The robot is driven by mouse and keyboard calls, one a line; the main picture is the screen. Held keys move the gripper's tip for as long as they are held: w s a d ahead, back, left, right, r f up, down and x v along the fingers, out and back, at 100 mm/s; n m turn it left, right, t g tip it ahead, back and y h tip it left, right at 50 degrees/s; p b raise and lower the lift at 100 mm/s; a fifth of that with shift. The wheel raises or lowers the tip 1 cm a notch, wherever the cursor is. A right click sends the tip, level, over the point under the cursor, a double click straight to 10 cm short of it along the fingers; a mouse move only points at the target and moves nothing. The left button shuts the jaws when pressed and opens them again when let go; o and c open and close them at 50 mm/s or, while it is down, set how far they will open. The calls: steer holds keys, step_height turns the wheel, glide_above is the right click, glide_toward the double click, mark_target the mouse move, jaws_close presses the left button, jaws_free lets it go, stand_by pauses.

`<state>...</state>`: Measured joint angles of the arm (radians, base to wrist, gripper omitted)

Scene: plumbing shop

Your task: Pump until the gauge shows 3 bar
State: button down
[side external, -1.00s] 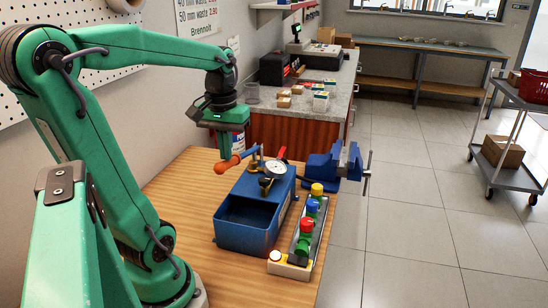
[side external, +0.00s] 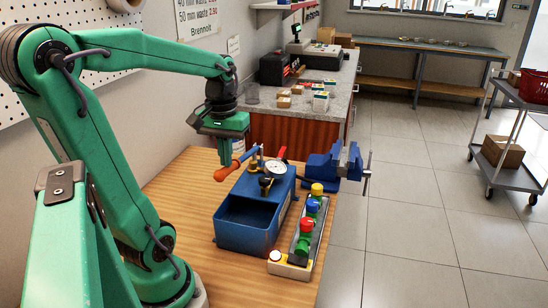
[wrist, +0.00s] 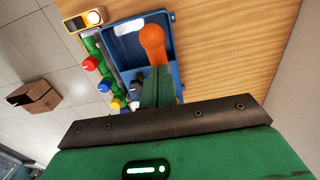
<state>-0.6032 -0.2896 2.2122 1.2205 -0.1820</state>
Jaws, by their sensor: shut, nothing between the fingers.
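The blue test pump (side external: 245,236) stands on the wooden bench, its tank open at the top. Its lever ends in an orange grip (side external: 228,173), which slopes down to the left; the grip also shows in the wrist view (wrist: 152,42). My gripper (side external: 225,161) is shut and empty, pointing down at the lever just beside the orange grip. It seems to touch the lever, but the contact is hidden. The round white gauge (side external: 276,168) sits on the pump; its needle is too small to read. A red handle (side external: 283,152) stands behind the gauge.
A rail with yellow, blue, red and green fittings (side external: 307,226) lies right of the pump, with a box with a round white top (side external: 276,257) at its near end. A blue vise (side external: 326,166) is at the bench's far right. Bare wood (side external: 190,195) lies left of the pump.

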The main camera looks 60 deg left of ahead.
steer(key=shift+w+a+r, duration=0.15)
steer(key=shift+r, duration=1.1)
steer(key=shift+w+a+r, duration=0.1)
steer(key=shift+a+r, duration=0.05)
steer(key=shift+r, duration=3.55)
steer(key=d+f+m+t, duration=0.2)
steer(key=d+f+m, duration=0.2)
steer(key=d, duration=0.3)
steer(key=d+f+m+t, duration=0.3)
steer(key=d+f+m, duration=0.1)
steer(key=d, duration=0.4)
steer(key=shift+w+d+f+m+t, duration=0.15)
steer(key=shift+w+m+t, duration=0.15)
steer(key=shift+m, duration=0.2)
